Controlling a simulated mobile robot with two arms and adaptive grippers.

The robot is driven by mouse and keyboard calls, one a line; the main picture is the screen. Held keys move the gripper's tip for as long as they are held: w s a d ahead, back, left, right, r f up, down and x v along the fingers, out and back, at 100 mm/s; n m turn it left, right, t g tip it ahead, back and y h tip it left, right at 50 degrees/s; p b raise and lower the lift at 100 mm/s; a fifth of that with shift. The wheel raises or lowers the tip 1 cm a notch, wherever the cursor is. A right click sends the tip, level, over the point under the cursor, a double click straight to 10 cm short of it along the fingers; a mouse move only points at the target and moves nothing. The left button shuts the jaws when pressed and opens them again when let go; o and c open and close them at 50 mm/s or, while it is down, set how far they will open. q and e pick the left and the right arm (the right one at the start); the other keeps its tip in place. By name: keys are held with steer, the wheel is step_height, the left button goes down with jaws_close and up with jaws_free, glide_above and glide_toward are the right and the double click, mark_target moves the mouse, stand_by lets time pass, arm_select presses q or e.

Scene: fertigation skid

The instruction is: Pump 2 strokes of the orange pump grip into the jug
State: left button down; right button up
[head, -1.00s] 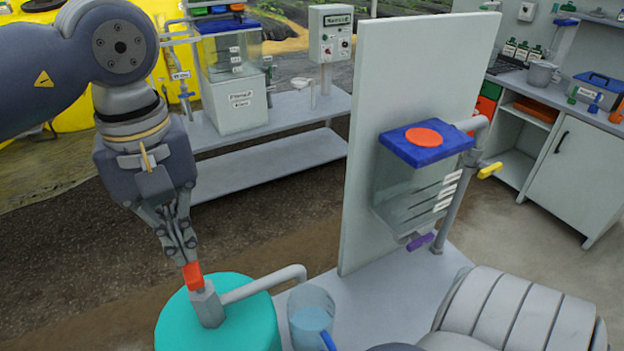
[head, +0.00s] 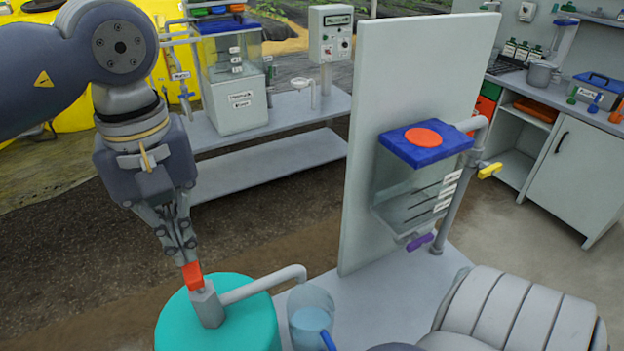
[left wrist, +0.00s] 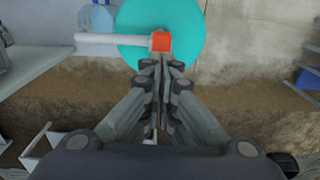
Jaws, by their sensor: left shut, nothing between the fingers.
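The orange pump grip (head: 193,274) sits on top of the grey pump body (head: 207,304), which stands on a teal drum (head: 247,318). The grip also shows in the left wrist view (left wrist: 160,41). My left gripper (head: 187,259) points down with its fingers together, its tips right at the top of the orange grip. Nothing is held between the fingers. A grey spout (head: 264,283) runs from the pump to the right, its end over the clear jug (head: 311,315). The jug looks bluish inside and has a blue handle. My right gripper is not in view.
A grey bench (head: 268,163) stands behind. Brown ground lies open between the drum and the bench.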

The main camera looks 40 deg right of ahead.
mark_target(191, 266)
arm_select(q)
steer(key=shift+f, duration=0.15)
steer(key=shift+f+b, duration=2.05)
steer(key=shift+f, duration=0.8)
steer(key=shift+r, duration=0.1)
steer(key=shift+r+p, duration=2.25)
steer(key=shift+r, duration=0.7)
steer(key=shift+f, duration=0.25)
